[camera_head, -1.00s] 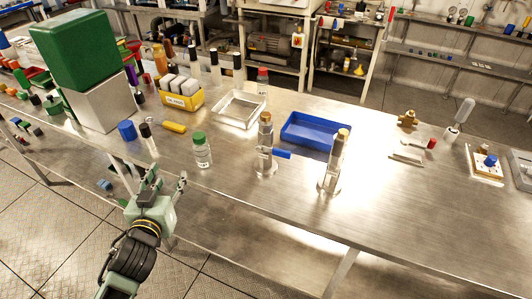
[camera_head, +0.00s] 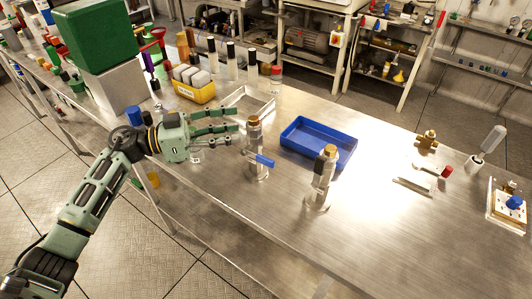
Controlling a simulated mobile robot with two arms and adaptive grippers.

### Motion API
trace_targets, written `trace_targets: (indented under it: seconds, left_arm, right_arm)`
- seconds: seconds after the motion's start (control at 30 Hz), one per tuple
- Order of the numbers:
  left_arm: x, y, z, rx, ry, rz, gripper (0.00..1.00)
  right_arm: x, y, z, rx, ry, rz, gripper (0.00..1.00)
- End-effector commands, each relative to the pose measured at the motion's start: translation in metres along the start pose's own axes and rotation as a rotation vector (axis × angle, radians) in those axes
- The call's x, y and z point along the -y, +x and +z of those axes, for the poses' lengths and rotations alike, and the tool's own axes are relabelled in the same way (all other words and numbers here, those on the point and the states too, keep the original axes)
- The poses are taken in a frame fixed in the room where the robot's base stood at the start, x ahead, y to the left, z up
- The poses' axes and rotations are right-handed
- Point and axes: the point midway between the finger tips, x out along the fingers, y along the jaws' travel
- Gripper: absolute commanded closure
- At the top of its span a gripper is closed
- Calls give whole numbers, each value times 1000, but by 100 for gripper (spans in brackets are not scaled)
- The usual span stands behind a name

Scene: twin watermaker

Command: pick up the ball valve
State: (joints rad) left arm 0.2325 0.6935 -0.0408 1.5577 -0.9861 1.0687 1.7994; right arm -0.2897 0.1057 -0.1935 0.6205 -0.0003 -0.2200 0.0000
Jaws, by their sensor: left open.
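The ball valve, a metal body with a blue lever handle (camera_head: 263,160), is upright on a clear round base on the steel table, near the middle. My left gripper (camera_head: 235,121) is open, with its fingers pointing right. Its fingertips are just left of the valve's upper part and look close to it; I cannot tell whether they touch. My right gripper is out of view.
A blue tray (camera_head: 336,163) lies behind the two fittings. A clear tray (camera_head: 264,97) and a yellow bin (camera_head: 193,92) stand behind my gripper. A brass fitting (camera_head: 427,139) and small parts lie at the right. The front right of the table is clear.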

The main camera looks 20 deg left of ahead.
Motion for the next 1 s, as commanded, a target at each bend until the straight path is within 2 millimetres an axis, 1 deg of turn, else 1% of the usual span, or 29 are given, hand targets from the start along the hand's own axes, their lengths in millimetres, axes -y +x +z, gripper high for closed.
trace_targets:
  seconds: [0.03, 0.2, 0.27, 0.37, 0.5, 0.63, 0.77, 0.87, 1.0]
  left_arm:
    - [0, 7, -2, -4, -1, 1, 53]
    - [0, 26, -2, -6, 0, 1, 53]
    - [-1, 35, -2, -7, -1, 1, 53]
    - [0, 50, 0, -8, -1, 1, 53]
    - [0, 65, 2, -5, 1, 0, 53]
    - [0, 69, 3, -4, 2, -1, 53]
    - [0, 68, 4, -4, 2, -1, 53]
    - [0, 68, 4, -4, 2, -1, 60]
    - [0, 68, 3, -4, 2, -1, 72]
  right_arm:
    - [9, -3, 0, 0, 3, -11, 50]
    - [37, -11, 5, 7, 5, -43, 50]
    - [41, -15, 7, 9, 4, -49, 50]
    - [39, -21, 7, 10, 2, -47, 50]
    - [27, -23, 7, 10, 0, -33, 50]
    - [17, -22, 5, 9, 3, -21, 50]
    - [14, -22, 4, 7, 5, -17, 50]
    - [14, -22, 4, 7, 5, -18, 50]
    - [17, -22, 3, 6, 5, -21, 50]
